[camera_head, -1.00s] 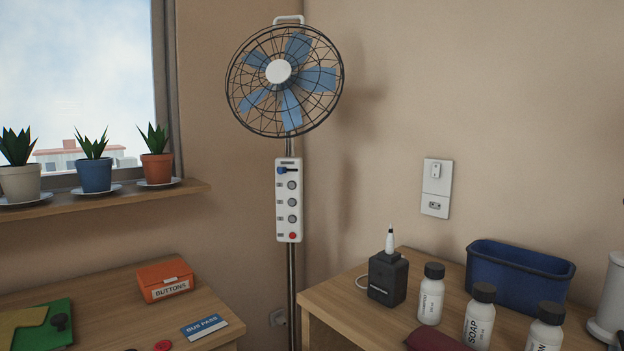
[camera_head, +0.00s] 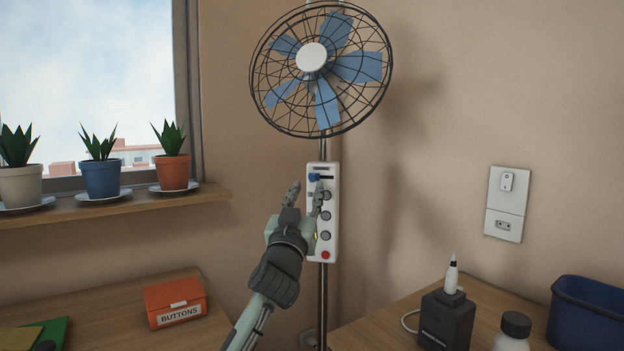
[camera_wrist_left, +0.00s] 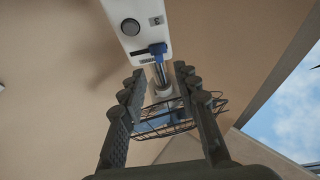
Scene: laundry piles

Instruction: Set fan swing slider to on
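The fan (camera_head: 322,66) has a white control panel (camera_head: 331,246) on its pole. The blue swing slider knob (camera_head: 314,177) sits at the left end of a dark horizontal slot near the panel's top. In the left wrist view the blue knob (camera_wrist_left: 158,49) is at the slot's right end, just beyond the fingertips. My left gripper (camera_head: 306,190) is raised in front of the panel, fingers apart and pointing up at the knob. In the wrist view the gripper (camera_wrist_left: 159,78) is open and nothing is between its fingers. I cannot tell whether a finger touches the panel. My right gripper is out of view.
Round grey buttons and a red one (camera_head: 325,254) line the panel below the slider. Potted plants stand on the windowsill (camera_head: 140,204) at left. An orange box (camera_head: 175,299) is on the left table; a black device (camera_head: 446,319) and blue bin (camera_head: 590,312) are at right.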

